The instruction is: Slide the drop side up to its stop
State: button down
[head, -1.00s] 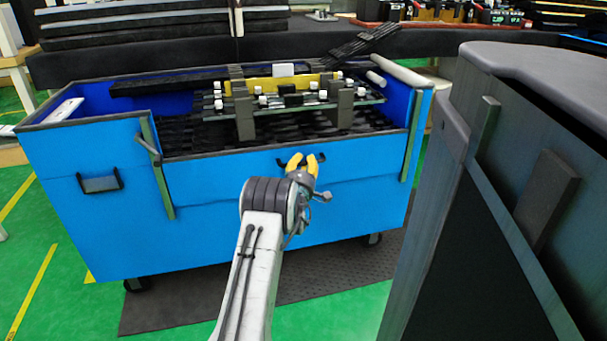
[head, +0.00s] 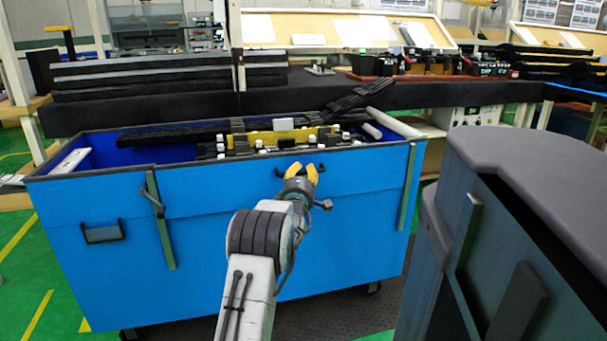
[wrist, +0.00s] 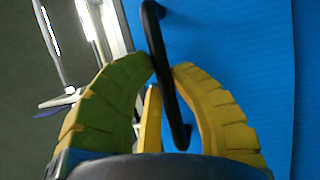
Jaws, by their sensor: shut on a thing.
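The drop side (head: 235,195) is the blue panel in the front of the blue bin, between two green guide rails. In the head view its top edge looks about level with the rim beside it; I cannot tell whether it touches a stop. My gripper (head: 302,167), with yellow fingers, is shut on the drop side's black handle (head: 321,168). In the wrist view the handle (wrist: 155,40) passes between the fingertips (wrist: 162,70), and its lower end shows between the fingers. The fingers partly hide the handle in the head view.
A small grey lever (head: 152,202) sits by the left guide rail (head: 162,235). Several dark parts and a yellow piece (head: 282,138) lie inside the bin. A dark grey cabinet (head: 530,220) stands close on the right. A long workbench (head: 190,112) runs behind the bin.

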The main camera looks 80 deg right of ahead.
jog(key=shift+r, duration=0.6)
jog(key=c, duration=1.4)
grip_release()
jog(key=o, duration=0.3)
jog(key=shift+f, duration=0.3)
jog(key=shift+w+a+f, duration=0.1)
jog(key=shift+a+f, duration=0.25)
jog(key=shift+a, duration=1.6)
jog(key=shift+s+a+f, duration=0.1)
jog(key=shift+a+f, duration=0.25)
jog(key=shift+a, duration=1.65)
jog(key=shift+w+a+f, duration=0.1)
jog(key=shift+a+f, duration=0.25)
jog(key=shift+a, duration=1.6)
